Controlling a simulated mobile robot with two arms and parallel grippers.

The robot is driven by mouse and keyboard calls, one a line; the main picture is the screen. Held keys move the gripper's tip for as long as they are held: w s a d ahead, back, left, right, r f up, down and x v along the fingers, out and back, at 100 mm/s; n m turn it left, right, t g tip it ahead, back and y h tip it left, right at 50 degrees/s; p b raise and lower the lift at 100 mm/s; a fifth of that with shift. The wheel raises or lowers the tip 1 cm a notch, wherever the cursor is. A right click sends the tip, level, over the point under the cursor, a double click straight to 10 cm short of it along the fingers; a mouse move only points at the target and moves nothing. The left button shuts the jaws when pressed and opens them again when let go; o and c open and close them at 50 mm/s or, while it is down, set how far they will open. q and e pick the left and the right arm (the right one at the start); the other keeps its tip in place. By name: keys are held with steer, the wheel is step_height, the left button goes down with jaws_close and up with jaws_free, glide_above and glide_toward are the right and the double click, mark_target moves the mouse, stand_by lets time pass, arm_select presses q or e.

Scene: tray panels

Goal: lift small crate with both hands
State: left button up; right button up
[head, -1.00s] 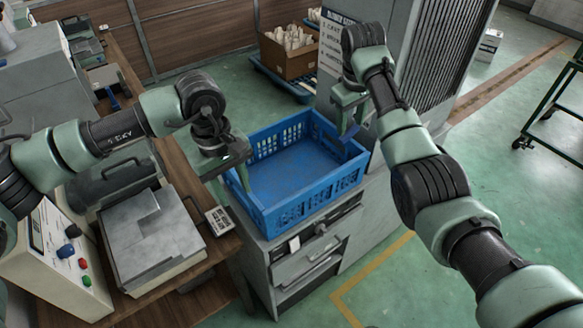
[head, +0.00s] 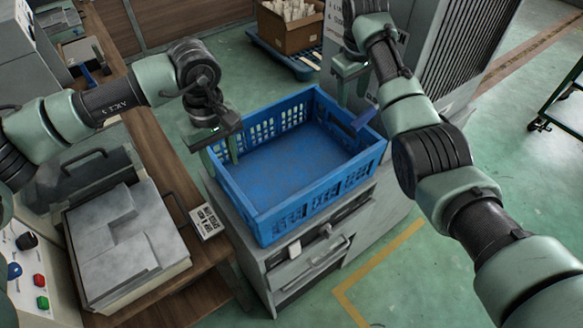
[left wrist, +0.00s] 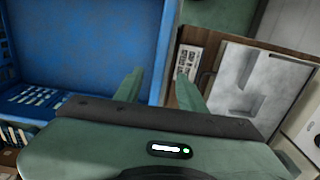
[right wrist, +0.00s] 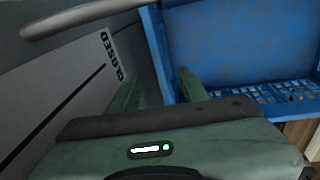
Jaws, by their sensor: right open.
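The small blue crate (head: 322,202) stands upright on a grey cabinet. It is open-topped, with slotted walls, and looks empty. My left gripper (head: 224,150) is at the crate's left wall. In the left wrist view its fingers (left wrist: 158,84) are spread, one over the crate's inside and one outside the wall. My right gripper (head: 352,92) is at the crate's right wall, partly hidden by my right arm. In the right wrist view its open fingers (right wrist: 162,86) stand either side of the crate's wall (right wrist: 157,40). I cannot tell whether any finger touches the crate.
The grey cabinet (head: 312,262) has drawers with handles under the crate. A wooden bench with a grey device (head: 128,240) is at left. A tall grey unit (head: 455,45) stands behind right. A cardboard box (head: 288,30) sits at the back. A green cart (head: 560,120) stands far right on open floor.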

mark_target(348, 114)
arm_select(q)
steer(key=shift+w+f+b, duration=0.3)
steer(key=shift+f+b, duration=0.1)
steer(key=shift+f, duration=0.45)
steer(key=shift+s+r, duration=0.3)
steer(key=shift+w+f, duration=0.1)
steer(key=shift+f, duration=3.95)
arm_select(e)
steer(key=shift+w+d+f, duration=0.1)
steer(key=shift+w+f, duration=0.15)
steer(key=shift+f, duration=1.25)
steer(key=shift+w+d+f, duration=0.1)
steer(key=shift+w+f, duration=0.1)
steer(key=shift+f, duration=1.35)
steer(key=shift+w+d+f, duration=0.1)
steer(key=shift+w+f, duration=0.15)
steer(key=shift+f, duration=1.25)
arm_select(q)
steer(key=shift+c, duration=0.3)
arm_select(e)
steer(key=shift+c, duration=0.4)
arm_select(q)
jaws_close()
arm_select(e)
jaws_close()
